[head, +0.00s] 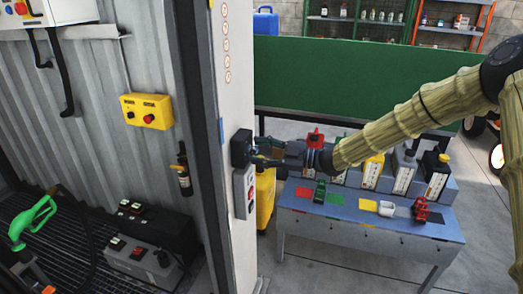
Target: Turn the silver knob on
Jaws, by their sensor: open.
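My gripper (264,152) is open beside a white post. Its fingers point left toward a small black box (240,147) mounted on the post's edge. The fingertips are close to this box or touching it; I cannot tell which. I cannot make out a silver knob clearly; the fingers cover part of the box's right side. Just below on the same post is a grey box (240,192) with red controls.
A yellow control box (147,111) with a red and a black knob hangs on the corrugated wall. A blue-grey table (310,226) with several bottles and coloured valves stands under my arm. A green panel (350,84) is behind. A green fuel nozzle (33,222) is at left.

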